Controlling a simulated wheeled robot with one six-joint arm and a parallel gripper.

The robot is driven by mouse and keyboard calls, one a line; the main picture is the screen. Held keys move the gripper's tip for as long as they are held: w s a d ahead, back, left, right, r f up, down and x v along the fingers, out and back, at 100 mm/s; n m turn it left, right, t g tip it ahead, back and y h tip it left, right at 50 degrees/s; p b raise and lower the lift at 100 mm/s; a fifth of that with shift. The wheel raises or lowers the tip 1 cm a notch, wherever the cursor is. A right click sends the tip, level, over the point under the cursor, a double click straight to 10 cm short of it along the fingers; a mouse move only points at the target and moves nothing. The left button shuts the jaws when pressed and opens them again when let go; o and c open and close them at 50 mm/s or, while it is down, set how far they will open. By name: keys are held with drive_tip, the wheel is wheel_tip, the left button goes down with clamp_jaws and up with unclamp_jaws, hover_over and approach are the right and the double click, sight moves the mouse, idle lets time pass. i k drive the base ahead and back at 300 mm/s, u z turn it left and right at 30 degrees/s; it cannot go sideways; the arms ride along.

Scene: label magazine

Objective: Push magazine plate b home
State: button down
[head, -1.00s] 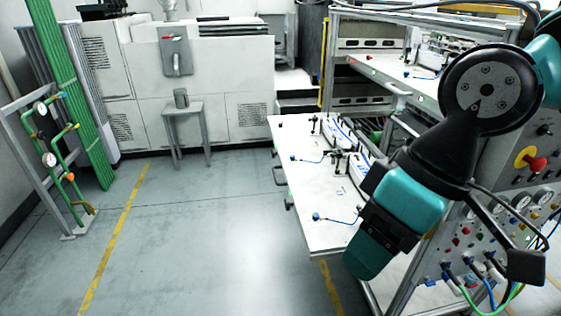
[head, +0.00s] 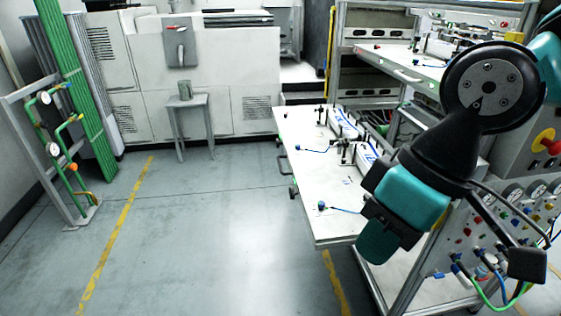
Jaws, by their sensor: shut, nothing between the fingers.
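A white plate (head: 312,188) with small fixtures on it juts out of the rack at its left side, over the floor. A second white plate (head: 395,62) with fixtures sits higher and further back in the rack. No letter is readable, so I cannot tell which plate is b. My gripper (head: 380,242) is at the lower end of my teal and black arm, in front of the lower plate's near right part. The arm hides that part of the plate. The fingertips do not show clearly, and I cannot tell whether they touch the plate.
A panel (head: 480,235) with gauges, knobs and coloured hoses is at the right. Blue hoses lie on the lower plate. A small stool (head: 188,110) stands before a white machine (head: 240,75). Green pipes (head: 80,95) stand at the left. The floor left of the rack is clear.

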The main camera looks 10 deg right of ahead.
sight(316, 171)
drive_tip(key=u, duration=0.6)
drive_tip(key=i, duration=0.55)
drive_tip(key=u, duration=0.8)
drive_tip(key=i, duration=0.9)
drive_tip(key=z, duration=0.65)
drive_tip(key=i, duration=0.75)
drive_tip(key=z, duration=0.85)
